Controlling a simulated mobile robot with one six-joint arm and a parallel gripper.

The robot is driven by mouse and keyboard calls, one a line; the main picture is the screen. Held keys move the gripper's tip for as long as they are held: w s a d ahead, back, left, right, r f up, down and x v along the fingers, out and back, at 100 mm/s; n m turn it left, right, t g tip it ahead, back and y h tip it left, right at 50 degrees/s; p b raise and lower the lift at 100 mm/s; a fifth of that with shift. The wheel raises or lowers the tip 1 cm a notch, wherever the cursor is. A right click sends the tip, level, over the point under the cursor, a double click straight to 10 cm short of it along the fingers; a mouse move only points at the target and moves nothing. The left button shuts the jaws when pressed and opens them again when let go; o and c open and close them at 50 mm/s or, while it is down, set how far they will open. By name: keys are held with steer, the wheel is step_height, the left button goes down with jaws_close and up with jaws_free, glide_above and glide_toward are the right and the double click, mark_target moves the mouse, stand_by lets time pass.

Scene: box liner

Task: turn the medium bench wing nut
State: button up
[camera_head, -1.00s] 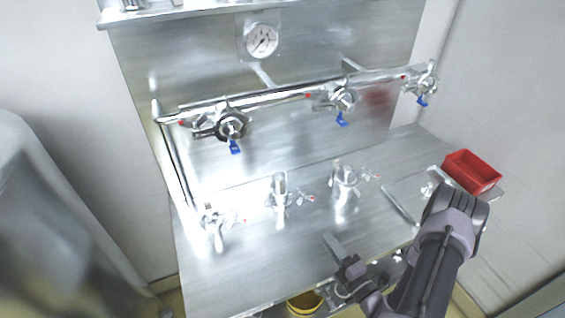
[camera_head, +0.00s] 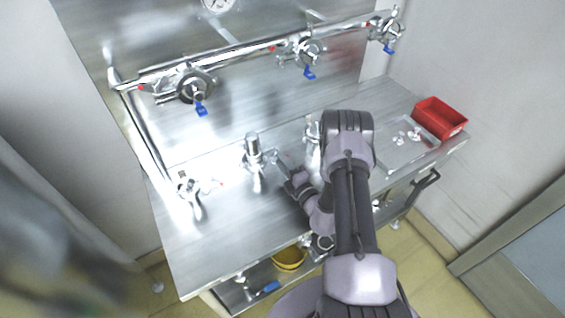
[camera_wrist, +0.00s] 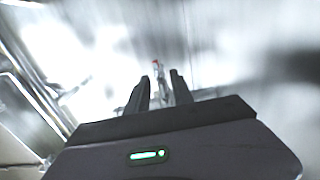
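Three metal clamp fittings stand in a row on the steel bench. The middle fitting (camera_head: 253,150) is upright, with my gripper (camera_head: 285,162) close at its right side. Its wing nut is mostly hidden by the gripper in the head view. In the wrist view my gripper (camera_wrist: 161,80) is open, with a gap between two dark fingers. A thin metal wing nut with a red tip (camera_wrist: 156,64) shows just ahead of the fingertips, in line with the gap. Whether it reaches between the fingers, or touches them, I cannot tell.
The left fitting (camera_head: 189,187) stands clear; the right fitting (camera_head: 313,132) is partly behind my arm. A pipe (camera_head: 235,55) with clamps and blue tags runs along the back. A tray (camera_head: 398,152) with small white parts and a red bin (camera_head: 440,117) sit at right.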

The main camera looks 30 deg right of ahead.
jaws_close()
steer(key=shift+n, duration=0.4)
steer(key=n+b, duration=0.1)
steer(key=n, duration=0.2)
steer(key=shift+f, duration=0.1)
steer(key=n+b, duration=0.2)
steer(key=n, duration=0.2)
steer(key=shift+n, duration=0.3)
steer(key=n+b, duration=0.3)
steer(key=n, duration=0.3)
steer(key=n+b, duration=0.2)
steer(key=n, duration=0.2)
steer(key=shift+n, duration=0.4)
